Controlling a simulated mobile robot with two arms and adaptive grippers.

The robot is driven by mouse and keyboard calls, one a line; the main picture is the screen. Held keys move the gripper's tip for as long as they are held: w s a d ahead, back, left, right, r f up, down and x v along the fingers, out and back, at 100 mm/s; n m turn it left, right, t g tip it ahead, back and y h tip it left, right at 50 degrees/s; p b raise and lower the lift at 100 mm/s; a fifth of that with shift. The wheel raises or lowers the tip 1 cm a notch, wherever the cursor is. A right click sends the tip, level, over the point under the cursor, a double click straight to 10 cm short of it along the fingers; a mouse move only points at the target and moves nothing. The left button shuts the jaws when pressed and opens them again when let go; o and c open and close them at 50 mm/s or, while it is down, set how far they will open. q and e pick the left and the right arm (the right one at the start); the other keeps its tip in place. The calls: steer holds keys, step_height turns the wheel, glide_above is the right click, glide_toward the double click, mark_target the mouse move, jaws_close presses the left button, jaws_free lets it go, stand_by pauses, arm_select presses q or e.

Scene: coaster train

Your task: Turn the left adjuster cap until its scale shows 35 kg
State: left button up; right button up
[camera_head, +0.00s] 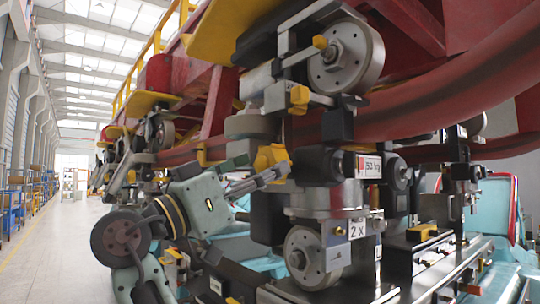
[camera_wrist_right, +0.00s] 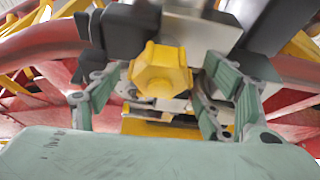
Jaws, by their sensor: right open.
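A yellow hexagonal cap (camera_head: 268,157) sticks out on the left side of the dark wheel assembly. In the right wrist view the cap (camera_wrist_right: 160,70) faces the camera. My right gripper (camera_head: 276,174) reaches in from the lower left and is at the cap in the head view. In the wrist view its green fingers (camera_wrist_right: 163,95) stand apart on either side of the cap, with a visible gap on each side. A small white scale label (camera_head: 368,167) ending in "kg" sits right of the cap; its number is too small to read surely. My left gripper is not in view.
Wheels (camera_head: 346,56) and a lower wheel (camera_head: 305,256) sit close above and below. A red rail (camera_head: 430,90) crosses behind. A "2 X" plate (camera_head: 357,228) is below the label. Open floor (camera_head: 55,240) lies at the left.

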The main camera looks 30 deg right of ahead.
mark_target(271, 165)
steer(key=shift+p+x, duration=0.7)
steer(key=shift+x, duration=0.9)
steer(key=shift+a+r, duration=0.1)
steer(key=c, duration=1.1)
